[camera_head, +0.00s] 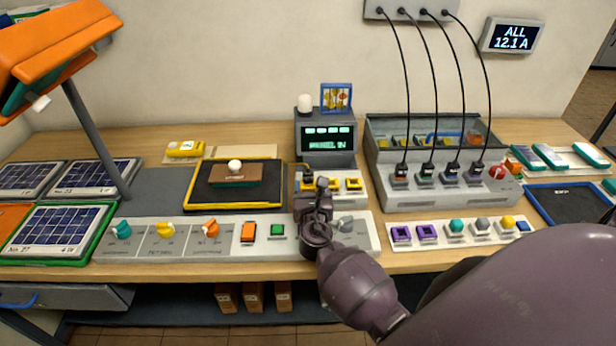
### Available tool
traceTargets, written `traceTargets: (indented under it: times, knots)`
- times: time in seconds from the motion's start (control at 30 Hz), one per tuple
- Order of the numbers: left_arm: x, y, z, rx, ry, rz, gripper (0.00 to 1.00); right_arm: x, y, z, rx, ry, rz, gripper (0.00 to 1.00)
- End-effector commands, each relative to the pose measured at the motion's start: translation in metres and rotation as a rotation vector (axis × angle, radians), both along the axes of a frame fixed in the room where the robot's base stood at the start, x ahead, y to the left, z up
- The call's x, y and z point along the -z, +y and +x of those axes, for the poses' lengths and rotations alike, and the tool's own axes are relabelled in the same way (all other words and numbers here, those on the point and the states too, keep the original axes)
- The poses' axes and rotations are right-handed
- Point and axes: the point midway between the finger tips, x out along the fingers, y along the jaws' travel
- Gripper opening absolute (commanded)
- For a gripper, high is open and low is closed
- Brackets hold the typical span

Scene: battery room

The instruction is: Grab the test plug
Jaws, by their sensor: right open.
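No plug can be picked out for certain as the test plug. The tester (326,139), a grey box with a green-lit display, stands at the back middle of the bench. Two yellow square pieces sit in front of it: the right one (354,184) is clear to see, and the left one is partly covered by my right gripper. A thin brown lead (291,164) shows at the tester's left side. My right gripper (315,185) is open, in front of the tester and over the left yellow piece. Whether it touches anything is hidden. My left gripper is out of view.
A grey switch panel (190,238) with coloured knobs runs along the front edge. A black tray (207,196) holds a white-knobbed block. Solar panels (62,232) and an orange lamp (55,38) stand left. Black cables (433,90) hang into a grey rack (437,193) at right.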

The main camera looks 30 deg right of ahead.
Motion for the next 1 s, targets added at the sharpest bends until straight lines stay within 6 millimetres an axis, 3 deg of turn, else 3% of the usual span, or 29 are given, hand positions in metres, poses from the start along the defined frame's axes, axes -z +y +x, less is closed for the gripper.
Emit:
traceTargets:
  times: [0.27,0.6,0.93,1.0]
  knots:
    - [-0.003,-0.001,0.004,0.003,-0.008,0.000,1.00,-0.001,-0.010,0.017,0.001,-0.001,0.001,0.62]
    - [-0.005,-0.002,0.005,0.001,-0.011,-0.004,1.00,-0.002,-0.027,0.054,0.001,0.000,0.000,0.62]
    - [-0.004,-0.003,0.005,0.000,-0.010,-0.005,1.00,-0.002,-0.031,0.060,0.000,0.000,0.002,0.62]
    - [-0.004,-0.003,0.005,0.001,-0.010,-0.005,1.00,-0.002,-0.031,0.060,0.000,0.000,0.002,0.54]
